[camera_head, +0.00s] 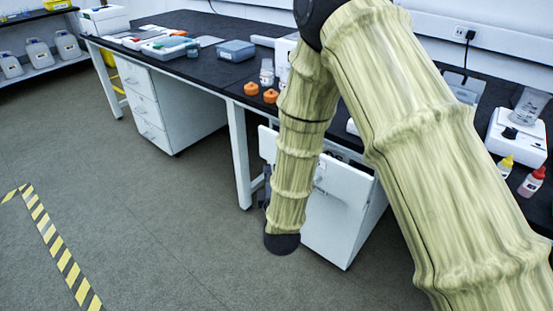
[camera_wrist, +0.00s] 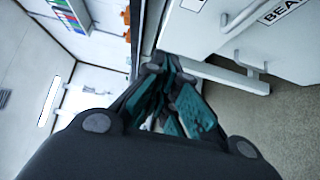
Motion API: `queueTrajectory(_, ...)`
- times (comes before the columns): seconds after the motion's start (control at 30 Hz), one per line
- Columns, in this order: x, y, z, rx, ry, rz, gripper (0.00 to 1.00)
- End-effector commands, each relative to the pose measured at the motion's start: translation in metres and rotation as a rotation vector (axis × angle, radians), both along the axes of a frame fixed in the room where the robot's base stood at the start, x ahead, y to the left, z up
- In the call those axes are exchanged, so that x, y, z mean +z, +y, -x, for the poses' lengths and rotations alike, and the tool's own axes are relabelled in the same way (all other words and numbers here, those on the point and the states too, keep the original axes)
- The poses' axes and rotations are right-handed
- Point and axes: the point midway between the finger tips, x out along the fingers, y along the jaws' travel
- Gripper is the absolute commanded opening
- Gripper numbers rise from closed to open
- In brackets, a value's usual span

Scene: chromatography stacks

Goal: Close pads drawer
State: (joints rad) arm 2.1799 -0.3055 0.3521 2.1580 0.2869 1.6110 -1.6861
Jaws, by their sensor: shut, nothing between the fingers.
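A white drawer cabinet (camera_head: 344,222) stands under the bench, partly hidden behind my sleeved arm. A white panel (camera_head: 266,145) shows left of my arm near its top and seems to stand out from the cabinet, like the front of a pulled-out drawer. I cannot read a pads label. In the wrist view, white drawer fronts (camera_wrist: 202,25) with bar handles (camera_wrist: 246,74) show at upper right; one label (camera_wrist: 288,8) begins "BEA". My gripper (camera_wrist: 160,68) has its teal-padded fingers together and empty, beside these fronts. In the head view the fingertips are mostly hidden by my arm.
The dark bench top (camera_head: 210,75) carries trays, a blue-grey box (camera_head: 236,50), orange caps (camera_head: 251,89) and bottles. A second white drawer cabinet (camera_head: 165,108) stands further left. A white table leg (camera_head: 240,155) is close to my arm. The floor at left is clear, with striped tape (camera_head: 62,255).

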Motion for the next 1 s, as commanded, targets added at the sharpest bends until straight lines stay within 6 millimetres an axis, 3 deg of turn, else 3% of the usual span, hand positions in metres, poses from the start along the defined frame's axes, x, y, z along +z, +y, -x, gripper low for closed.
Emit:
queueTrajectory(0.17, 0.001, 0.002, -0.018, -0.002, -0.003, 0.000, 0.00)
queueTrajectory(0.67, -0.001, 0.014, -0.099, -0.004, -0.001, -0.003, 0.00)
queueTrajectory(1.0, 0.000, -0.006, -0.124, -0.003, 0.000, -0.001, 0.00)
